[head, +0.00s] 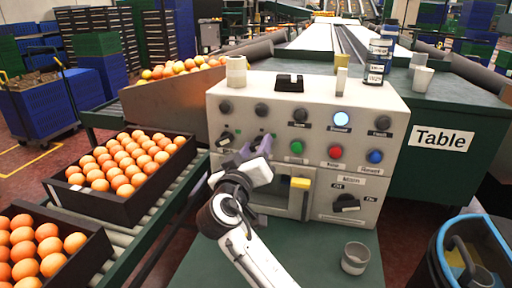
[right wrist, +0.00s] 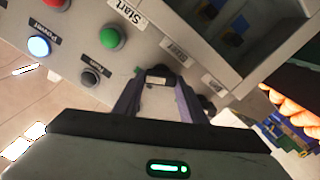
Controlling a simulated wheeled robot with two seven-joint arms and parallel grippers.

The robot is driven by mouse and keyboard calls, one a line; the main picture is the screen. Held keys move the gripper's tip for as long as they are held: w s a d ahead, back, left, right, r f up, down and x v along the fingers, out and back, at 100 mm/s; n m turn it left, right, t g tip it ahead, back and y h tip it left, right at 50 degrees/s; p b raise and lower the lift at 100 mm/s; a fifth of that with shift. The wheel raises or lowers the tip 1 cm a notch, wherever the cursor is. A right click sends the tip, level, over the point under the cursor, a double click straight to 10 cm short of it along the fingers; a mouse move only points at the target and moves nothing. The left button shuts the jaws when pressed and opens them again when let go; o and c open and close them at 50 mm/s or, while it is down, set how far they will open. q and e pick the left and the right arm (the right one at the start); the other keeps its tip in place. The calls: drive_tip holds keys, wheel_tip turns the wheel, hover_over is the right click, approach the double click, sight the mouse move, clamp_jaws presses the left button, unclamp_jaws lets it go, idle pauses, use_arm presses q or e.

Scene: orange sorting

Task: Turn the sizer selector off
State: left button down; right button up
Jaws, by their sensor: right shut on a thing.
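The control panel (head: 320,105) is a light grey box with knobs, coloured buttons and small labels. My right gripper (head: 257,146) is at the left part of the panel's middle row, its purple fingers against the face. In the right wrist view the fingers (right wrist: 158,92) are shut on a dark selector knob (right wrist: 159,72), which they mostly hide. My left gripper is not in view.
Green (head: 297,147), red (head: 335,152) and blue (head: 375,156) buttons lie to the right of my gripper. A lit button (head: 341,118) is above. An alarm selector (head: 346,203) is lower right. A grey cup (head: 355,258) stands in front. Orange crates (head: 125,207) line the left conveyor.

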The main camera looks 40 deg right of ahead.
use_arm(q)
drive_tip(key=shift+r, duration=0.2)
use_arm(e)
drive_tip(key=shift+r+n+p, duration=0.1)
drive_tip(key=shift+n+p, duration=0.3)
drive_tip(key=shift+p, duration=0.1)
drive_tip(key=shift+r+n+p, duration=0.1)
drive_tip(key=shift+n+p, duration=0.9)
drive_tip(key=shift+p, duration=0.05)
drive_tip(key=n+p, duration=0.2)
drive_tip(key=shift+w+n, duration=0.1)
drive_tip(key=shift+n, duration=0.3)
drive_tip(key=n+p, duration=0.2)
drive_tip(key=p, duration=0.1)
drive_tip(key=shift+a+n, duration=0.1)
drive_tip(key=shift+n, duration=0.2)
drive_tip(key=shift+f+n+p, duration=0.25)
drive_tip(key=shift+n+p, duration=0.55)
drive_tip(key=shift+n, duration=0.2)
use_arm(q)
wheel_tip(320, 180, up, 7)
drive_tip(key=p, duration=0.1)
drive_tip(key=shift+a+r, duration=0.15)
use_arm(e)
drive_tip(key=shift+f+n, duration=0.1)
drive_tip(key=shift+n, duration=0.7)
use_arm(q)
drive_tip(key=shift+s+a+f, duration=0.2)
